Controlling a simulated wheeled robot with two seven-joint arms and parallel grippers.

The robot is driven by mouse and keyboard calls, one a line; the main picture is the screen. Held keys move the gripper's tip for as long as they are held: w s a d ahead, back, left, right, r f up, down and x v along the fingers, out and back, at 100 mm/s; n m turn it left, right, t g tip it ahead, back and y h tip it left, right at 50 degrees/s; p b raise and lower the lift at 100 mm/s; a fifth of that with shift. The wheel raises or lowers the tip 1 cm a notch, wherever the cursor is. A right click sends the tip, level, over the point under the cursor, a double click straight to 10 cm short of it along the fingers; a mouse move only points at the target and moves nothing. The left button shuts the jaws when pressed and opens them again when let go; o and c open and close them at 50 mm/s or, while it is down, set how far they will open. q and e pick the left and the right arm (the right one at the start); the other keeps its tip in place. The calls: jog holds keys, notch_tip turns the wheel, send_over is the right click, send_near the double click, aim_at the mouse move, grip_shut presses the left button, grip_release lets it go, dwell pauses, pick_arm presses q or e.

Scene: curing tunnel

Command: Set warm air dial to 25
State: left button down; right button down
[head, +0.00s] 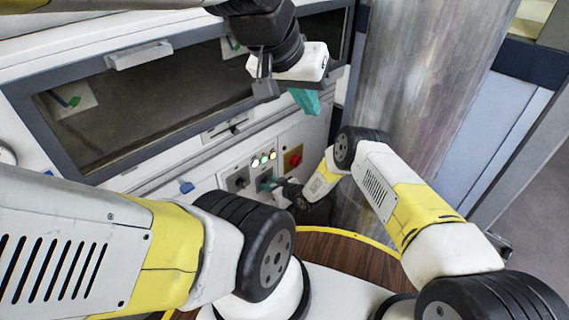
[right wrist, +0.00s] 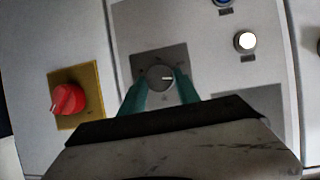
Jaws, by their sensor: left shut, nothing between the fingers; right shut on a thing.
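A round grey dial knob (right wrist: 160,78) sits on a dark square plate on the light panel in the right wrist view. A pale mark on it points right; the scale and labels are too small to read. My right gripper (right wrist: 160,88) is shut on this knob, one teal finger on each side. In the head view my right gripper (head: 268,184) is at the panel and hides most of the dial. Another dial (head: 238,180) sits left of the held one in the head view.
A red switch (right wrist: 68,100) on a yellow plate is beside the dial; it also shows in the head view (head: 293,158). Lit lamps (head: 264,158) are above the dials. A windowed door with a handle (head: 138,55) and a metal cylinder (head: 420,80) stand close by.

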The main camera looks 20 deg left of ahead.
jog(key=shift+w+d+m+g+y, duration=0.15)
jog(key=shift+m+g+y, duration=0.15)
jog(key=shift+m+g, duration=0.55)
jog(key=shift+m, duration=0.35)
jog(key=shift+f, duration=0.1)
jog(key=c, duration=0.9)
grip_release()
